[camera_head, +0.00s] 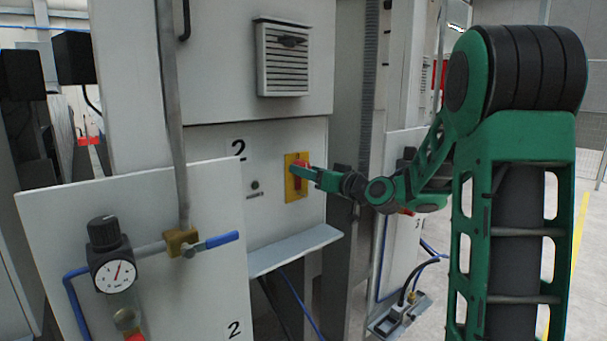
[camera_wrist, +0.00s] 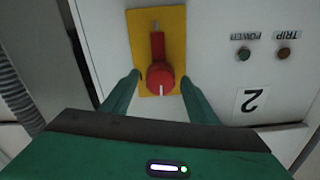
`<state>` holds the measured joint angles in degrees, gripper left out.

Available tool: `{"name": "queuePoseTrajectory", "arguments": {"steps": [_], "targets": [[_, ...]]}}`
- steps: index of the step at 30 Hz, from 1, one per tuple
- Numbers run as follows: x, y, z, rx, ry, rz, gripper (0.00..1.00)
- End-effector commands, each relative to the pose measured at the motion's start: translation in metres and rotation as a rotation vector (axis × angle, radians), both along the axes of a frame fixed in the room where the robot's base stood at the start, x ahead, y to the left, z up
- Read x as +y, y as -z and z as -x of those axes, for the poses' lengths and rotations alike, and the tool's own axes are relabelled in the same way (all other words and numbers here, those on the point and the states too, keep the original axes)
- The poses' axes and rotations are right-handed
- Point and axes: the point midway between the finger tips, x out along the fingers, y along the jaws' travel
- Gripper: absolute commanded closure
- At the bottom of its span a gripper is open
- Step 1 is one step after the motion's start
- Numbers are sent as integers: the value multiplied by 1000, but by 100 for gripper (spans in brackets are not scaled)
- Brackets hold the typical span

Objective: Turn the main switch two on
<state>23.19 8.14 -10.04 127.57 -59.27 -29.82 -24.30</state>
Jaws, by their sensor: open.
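Main switch two is a red rotary knob (camera_wrist: 159,78) on a yellow plate (camera_wrist: 173,20), on the white cabinet panel marked 2. In the wrist view its handle lies along the picture's vertical, with a white mark at the lower end. In the head view the red knob (camera_head: 300,183) is partly hidden by my gripper (camera_head: 306,171). My gripper (camera_wrist: 160,79) is open, with one green finger on each side of the knob. Small gaps seem to show between fingers and knob; I cannot tell contact for sure.
POWER (camera_wrist: 244,54) and TRIP (camera_wrist: 284,53) indicators sit beside the plate. A grey ledge (camera_head: 295,250) juts out below the panel. A front panel with a pressure gauge (camera_head: 115,276) and a blue-handled valve (camera_head: 221,240) stands at left.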

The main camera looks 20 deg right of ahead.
Motion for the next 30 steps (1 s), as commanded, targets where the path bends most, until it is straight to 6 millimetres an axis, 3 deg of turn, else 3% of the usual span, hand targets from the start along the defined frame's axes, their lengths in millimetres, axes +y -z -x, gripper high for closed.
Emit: {"name": "queuePoseTrajectory", "arguments": {"steps": [6,14,19,20,30], "targets": [[4,0,-13,0,-1,-1,46],[4,0,-14,0,0,-1,46],[4,0,-14,0,0,0,84],[4,0,-14,0,0,0,88],[3,0,-13,10,1,-38,87]]}}
